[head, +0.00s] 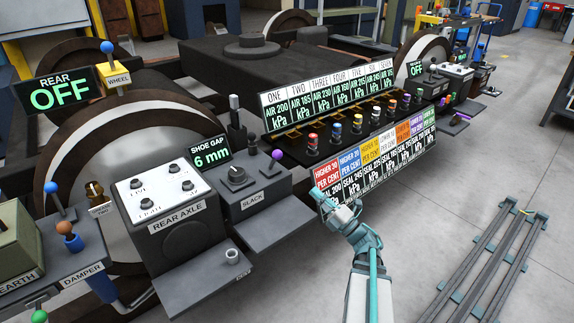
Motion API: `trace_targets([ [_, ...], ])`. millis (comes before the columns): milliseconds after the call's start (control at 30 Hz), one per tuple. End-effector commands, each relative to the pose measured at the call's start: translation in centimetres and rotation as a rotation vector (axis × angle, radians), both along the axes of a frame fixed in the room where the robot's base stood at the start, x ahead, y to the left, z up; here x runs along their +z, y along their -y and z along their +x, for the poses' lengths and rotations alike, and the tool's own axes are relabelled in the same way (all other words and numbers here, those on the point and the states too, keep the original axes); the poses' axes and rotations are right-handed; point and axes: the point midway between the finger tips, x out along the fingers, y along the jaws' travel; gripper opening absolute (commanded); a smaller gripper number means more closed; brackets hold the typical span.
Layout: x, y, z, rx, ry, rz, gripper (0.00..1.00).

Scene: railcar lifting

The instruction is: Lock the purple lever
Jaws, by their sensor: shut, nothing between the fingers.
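A purple ball-topped lever (277,155) stands on the right side of the grey SLACK box (252,187), beside its black dial. A second small purple knob (461,117) shows on a dark ledge at the far right of the row. I cannot tell from the picture how far either lever is turned. My gripper (318,194) is shut and empty. In the picture it is just below and right of the SLACK box, in front of the lower left end of the coloured label board (376,158). It appears apart from the purple lever.
The REAR AXLE box (178,218) with a flat ledge stands left of the SLACK box. A SHOE GAP display (210,158) reads 6 mm. A row of coloured valves (357,124) stands behind the label board. Floor rails (490,260) lie at right, with open floor around them.

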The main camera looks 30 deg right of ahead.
Motion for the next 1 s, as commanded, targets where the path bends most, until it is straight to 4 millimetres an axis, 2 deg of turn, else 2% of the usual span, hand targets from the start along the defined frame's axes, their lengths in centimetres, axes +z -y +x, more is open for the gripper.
trace_targets([
  [200,0.1,-0.1,0.3,0.000,0.000,0.001,0.00],
  [367,0.8,-0.6,1.6,0.001,0.000,0.000,0.00],
  [800,4.3,-3.4,8.4,0.002,0.000,0.002,0.00],
  [1000,5.5,-4.3,10.6,0.001,-0.001,0.002,0.00],
])
